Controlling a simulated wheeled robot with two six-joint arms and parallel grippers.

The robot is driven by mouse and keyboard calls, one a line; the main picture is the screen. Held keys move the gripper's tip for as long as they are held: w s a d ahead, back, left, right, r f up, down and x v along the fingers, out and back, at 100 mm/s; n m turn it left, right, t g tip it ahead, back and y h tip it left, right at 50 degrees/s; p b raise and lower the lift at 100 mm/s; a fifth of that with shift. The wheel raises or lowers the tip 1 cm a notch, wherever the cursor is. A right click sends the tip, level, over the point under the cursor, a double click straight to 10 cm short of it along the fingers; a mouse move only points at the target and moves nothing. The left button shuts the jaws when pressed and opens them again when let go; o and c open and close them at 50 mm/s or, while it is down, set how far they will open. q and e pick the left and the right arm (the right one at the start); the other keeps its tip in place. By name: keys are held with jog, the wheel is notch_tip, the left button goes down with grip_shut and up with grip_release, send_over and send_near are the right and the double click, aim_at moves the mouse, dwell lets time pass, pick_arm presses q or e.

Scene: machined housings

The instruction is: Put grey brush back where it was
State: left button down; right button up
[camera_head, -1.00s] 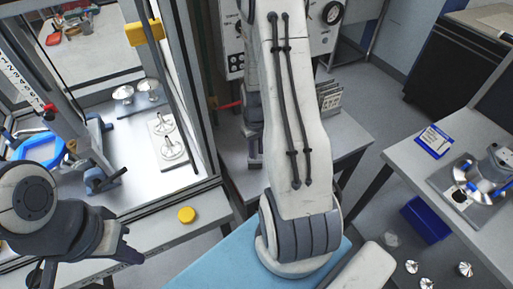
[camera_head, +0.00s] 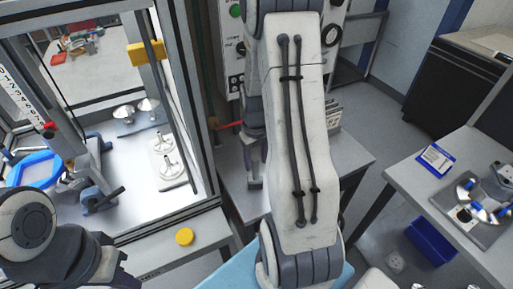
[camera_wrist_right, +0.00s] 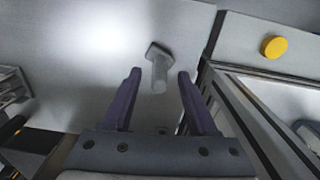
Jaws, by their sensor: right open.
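In the right wrist view the grey brush (camera_wrist_right: 158,66) lies on a pale grey bench top (camera_wrist_right: 60,45), its wide end away from me and its short handle pointing toward my gripper. My right gripper (camera_wrist_right: 155,82) is open, with its two purple fingers apart on either side of the handle's near end. Nothing is gripped. In the head view my right gripper (camera_head: 256,180) is low over the bench behind my own arm, and the brush is mostly hidden there. My left gripper (camera_head: 112,272) is at the lower left, and its jaws are unclear.
A yellow round cap (camera_head: 184,236) sits on the ledge before the framed machine enclosure at left. Inside are a blue ring (camera_head: 35,168) and metal parts on plates. A control panel stands behind the bench. At right are a table with a fixture (camera_head: 478,200) and a blue bin (camera_head: 432,240).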

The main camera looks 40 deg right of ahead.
notch_tip(320, 180, up, 7)
jog(key=shift+r+b, duration=0.1)
jog(key=shift+b, duration=0.45)
jog(key=s+a+n+t+b, duration=0.1)
jog(key=s+a+n+t, duration=0.2)
jog(key=a, duration=1.8)
jog(key=s+a+r+n+g+y+b, duration=0.1)
jog(key=s+a+n+g+b, duration=0.1)
jog(key=s+a+n, duration=0.4)
jog(key=s+a+g, duration=0.1)
jog(key=s+a, duration=0.2)
jog(key=s, duration=0.3)
jog(key=shift+s+a+r+b, duration=0.3)
jog(key=shift+s+r+b, duration=0.05)
jog(key=shift+s, duration=0.05)
